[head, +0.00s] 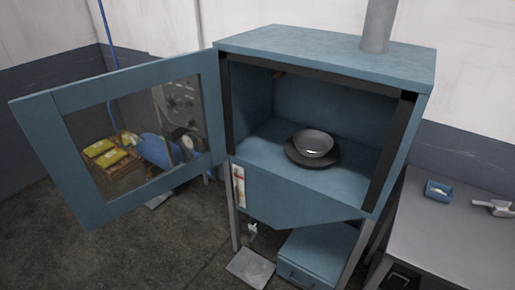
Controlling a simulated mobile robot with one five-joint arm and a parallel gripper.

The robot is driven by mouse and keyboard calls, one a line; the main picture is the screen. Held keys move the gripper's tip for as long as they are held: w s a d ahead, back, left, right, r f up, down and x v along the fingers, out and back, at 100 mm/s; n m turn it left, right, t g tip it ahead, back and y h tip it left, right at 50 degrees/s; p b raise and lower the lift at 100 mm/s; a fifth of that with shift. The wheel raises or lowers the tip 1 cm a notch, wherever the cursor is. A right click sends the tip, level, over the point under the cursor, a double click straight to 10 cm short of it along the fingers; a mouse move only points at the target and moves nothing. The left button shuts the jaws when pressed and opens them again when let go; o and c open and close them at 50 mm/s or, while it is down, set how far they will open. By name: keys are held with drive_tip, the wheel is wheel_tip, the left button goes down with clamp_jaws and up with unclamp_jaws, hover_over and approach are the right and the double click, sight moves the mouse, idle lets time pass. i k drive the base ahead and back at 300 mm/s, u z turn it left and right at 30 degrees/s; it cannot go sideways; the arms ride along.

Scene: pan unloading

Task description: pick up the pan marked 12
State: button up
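A round, shiny grey pan (314,143) sits inside a blue cabinet (325,50) with its door open. It stands on a dark round plate or base (296,155), which rests on the cabinet floor. I cannot make out the number 12 or any other marking on the pan. The pan is upright, and nothing visible lies in front of it. My gripper is not in view.
The glazed cabinet door (145,84) is swung out to the left. Right of the cabinet stands a grey table (440,235) with a small blue tray (438,192) and a scoop-like tool (493,208). A blue box (317,255) sits below the cabinet.

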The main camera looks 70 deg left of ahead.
sight(313, 143)
drive_tip(key=u, duration=3.35)
drive_tip(key=i, duration=2.05)
drive_tip(key=u, duration=0.05)
